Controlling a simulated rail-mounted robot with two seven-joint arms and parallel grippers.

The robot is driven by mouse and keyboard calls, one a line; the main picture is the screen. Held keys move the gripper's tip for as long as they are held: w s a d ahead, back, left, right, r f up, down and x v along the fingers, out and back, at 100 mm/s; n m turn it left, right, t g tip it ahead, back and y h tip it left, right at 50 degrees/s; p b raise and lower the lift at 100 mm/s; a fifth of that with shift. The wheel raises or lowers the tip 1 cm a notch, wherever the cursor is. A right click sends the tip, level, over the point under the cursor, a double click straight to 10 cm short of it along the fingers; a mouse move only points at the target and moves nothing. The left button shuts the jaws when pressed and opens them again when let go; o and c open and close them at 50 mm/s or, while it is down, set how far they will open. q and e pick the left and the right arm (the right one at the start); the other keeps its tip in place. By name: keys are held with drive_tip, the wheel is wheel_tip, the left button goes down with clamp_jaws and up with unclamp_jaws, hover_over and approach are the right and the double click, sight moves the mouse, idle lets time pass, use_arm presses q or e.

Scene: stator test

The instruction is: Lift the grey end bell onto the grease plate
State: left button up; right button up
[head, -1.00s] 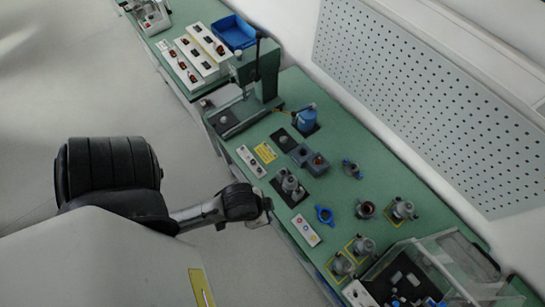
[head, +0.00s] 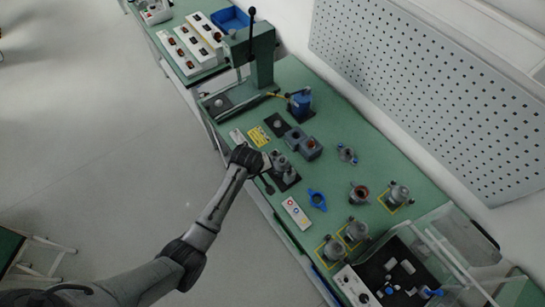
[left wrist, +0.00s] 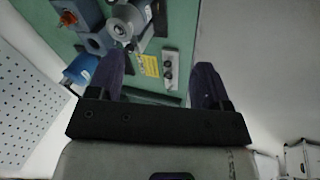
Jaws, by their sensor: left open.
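Grey cylindrical parts (head: 281,165) stand on a black plate (head: 292,182) near the bench's front edge. A grey round part also shows in the left wrist view (left wrist: 127,24). I cannot tell which grey part is the end bell. A second black plate (head: 269,126) with a small grey piece lies behind the yellow label; I cannot tell whether either plate is the grease plate. My left gripper (head: 265,162) is just left of the grey parts, at the bench edge. Its fingers are apart and empty in the left wrist view (left wrist: 160,64). My right gripper is not in view.
A blue bottle (head: 300,103), grey blocks (head: 304,143) and a green press (head: 262,55) stand farther back. A blue ring (head: 317,199) and a button panel (head: 297,213) lie to the right. A clear-sided enclosure (head: 445,250) stands at lower right. Bare green bench lies around (head: 355,125).

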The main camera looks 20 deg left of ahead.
use_arm(q)
drive_tip(key=w+n+b, duration=0.1)
drive_tip(key=w+n, duration=0.2)
drive_tip(key=w, duration=0.4)
drive_tip(key=b, duration=0.9)
hover_over(278, 162)
drive_tip(key=shift+h, duration=0.3)
drive_tip(key=f, duration=0.6)
drive_tip(key=shift+s, duration=0.25)
drive_tip(key=shift+w+f, duration=0.1)
drive_tip(key=shift+f, duration=0.3)
drive_tip(key=shift+w+d+f+b, duration=0.1)
drive_tip(key=shift+w+f+b, duration=0.05)
drive_tip(key=shift+f+b, duration=0.25)
